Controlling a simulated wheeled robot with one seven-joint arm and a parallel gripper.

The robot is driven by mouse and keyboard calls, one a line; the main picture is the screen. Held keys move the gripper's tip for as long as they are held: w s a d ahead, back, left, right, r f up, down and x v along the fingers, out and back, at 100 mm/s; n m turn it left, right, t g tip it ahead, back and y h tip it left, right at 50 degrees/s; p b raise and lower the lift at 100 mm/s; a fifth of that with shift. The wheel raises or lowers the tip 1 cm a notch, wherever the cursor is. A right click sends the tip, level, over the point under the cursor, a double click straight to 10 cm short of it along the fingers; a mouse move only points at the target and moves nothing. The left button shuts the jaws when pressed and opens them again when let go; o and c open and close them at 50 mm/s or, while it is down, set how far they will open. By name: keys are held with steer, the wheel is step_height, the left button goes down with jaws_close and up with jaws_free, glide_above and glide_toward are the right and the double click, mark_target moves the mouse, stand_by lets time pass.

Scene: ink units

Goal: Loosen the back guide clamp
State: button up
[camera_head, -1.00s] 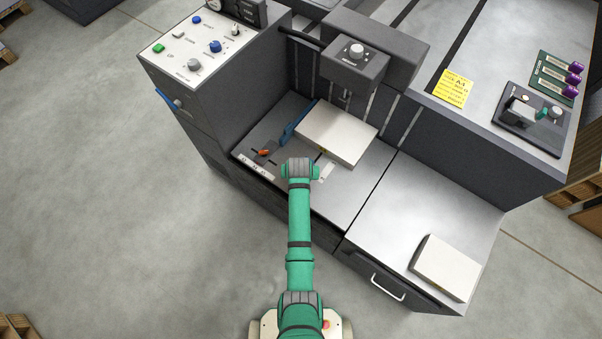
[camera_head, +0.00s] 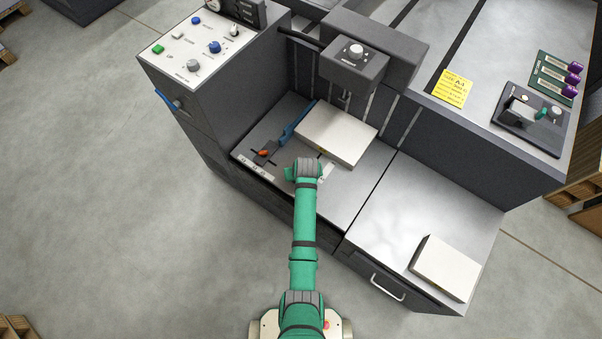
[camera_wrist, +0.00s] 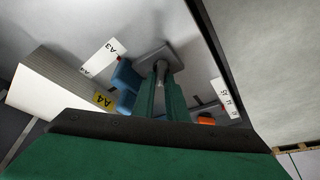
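My gripper's green fingers (camera_wrist: 161,82) show in the wrist view, pointing at a grey plate (camera_wrist: 148,55) with a small grey pin between the fingertips. I cannot tell whether they touch or grip the pin. A blue block (camera_wrist: 126,76) with a red mark stands left of the fingers, by the A3/A4 strip (camera_wrist: 103,56). An orange clamp knob (camera_head: 264,153) sits on a dark piece at the left of the bed, near a long blue guide (camera_head: 297,123); orange also shows at the wrist view's right (camera_wrist: 206,120). My arm hides the fingertips in the head view. Which clamp is the back guide's is unclear.
A white paper stack (camera_head: 336,133) lies on the bed against the long blue guide, under a dark overhanging head (camera_head: 354,68). A control panel (camera_head: 195,48) is at left. Another stack (camera_head: 446,267) lies on the right side table (camera_head: 415,210), whose middle is clear.

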steer(key=o, duration=0.4)
steer(key=shift+a, duration=0.1)
steer(key=v, duration=1)
steer(key=shift+s+r, duration=0.1)
steer(key=shift+r, duration=0.25)
